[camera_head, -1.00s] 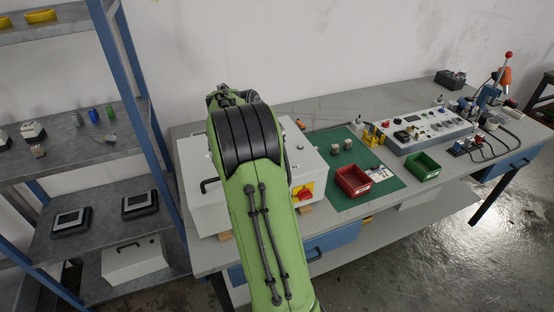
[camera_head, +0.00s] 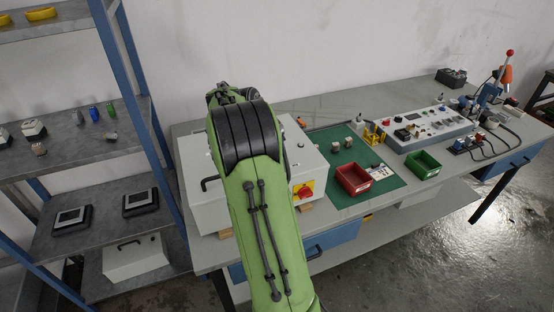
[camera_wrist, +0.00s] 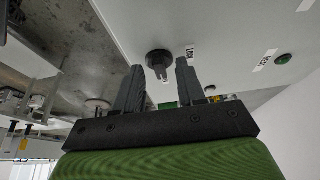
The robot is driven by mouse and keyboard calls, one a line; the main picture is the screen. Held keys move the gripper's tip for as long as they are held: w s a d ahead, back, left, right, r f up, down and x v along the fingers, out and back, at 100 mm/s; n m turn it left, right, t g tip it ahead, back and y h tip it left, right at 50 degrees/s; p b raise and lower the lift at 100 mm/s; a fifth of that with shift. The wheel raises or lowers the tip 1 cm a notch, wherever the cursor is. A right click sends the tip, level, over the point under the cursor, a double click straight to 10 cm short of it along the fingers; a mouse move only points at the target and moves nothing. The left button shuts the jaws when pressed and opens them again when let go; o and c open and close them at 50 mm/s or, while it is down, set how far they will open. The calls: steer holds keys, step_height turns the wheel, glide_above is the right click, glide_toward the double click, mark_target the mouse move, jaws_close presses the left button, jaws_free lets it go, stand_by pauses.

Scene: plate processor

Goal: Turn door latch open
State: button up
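A black round latch knob (camera_wrist: 159,59) with a protruding grip sits on a pale panel in the wrist view. A label reading "LOCK" (camera_wrist: 190,53) is just to its right. My gripper (camera_wrist: 160,68) has its two dark fingers apart, one on each side of the knob's grip in the picture. I cannot tell whether either finger touches it. In the head view my green arm reaches over the white box (camera_head: 204,203) on the workbench and hides my gripper and the latch.
A green button (camera_wrist: 283,58) sits farther right on the panel. The box carries a red-and-yellow switch (camera_head: 303,191). On the workbench (camera_head: 385,215) to its right are a red bin (camera_head: 353,180), a green bin (camera_head: 422,166) and a control panel (camera_head: 425,130). A shelf rack (camera_head: 95,180) stands close on the left.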

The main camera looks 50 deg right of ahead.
steer(key=p+v, duration=0.6)
steer(key=v, duration=0.9)
steer(key=shift+r+p, duration=0.4)
